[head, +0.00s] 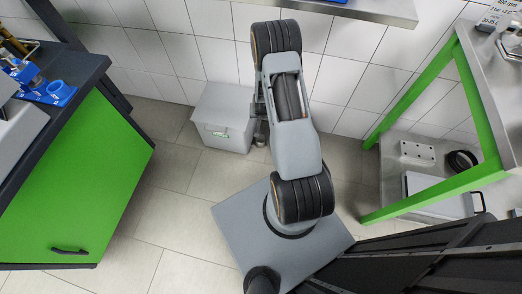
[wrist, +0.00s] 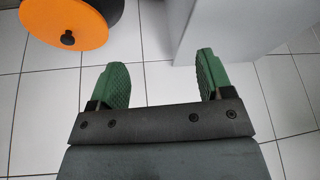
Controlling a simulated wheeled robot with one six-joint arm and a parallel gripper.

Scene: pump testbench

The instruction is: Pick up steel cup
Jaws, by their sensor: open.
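No steel cup shows clearly in either view. A shiny metal vessel (head: 512,42) stands on the steel bench at the upper right of the head view, cut off by the picture's edge; I cannot tell whether it is the cup. My gripper (wrist: 162,82) shows in the wrist view with its two green ridged fingers wide apart and nothing between them. White tiles lie behind the fingers. The gripper itself cannot be made out in the head view.
A green cabinet (head: 75,185) bearing a blue holder (head: 60,92) stands left. A green-framed bench (head: 478,90) stands right. A grey box (head: 222,115) sits by the wall. The wrist view shows an orange disc (wrist: 85,30) and a grey block (wrist: 225,25).

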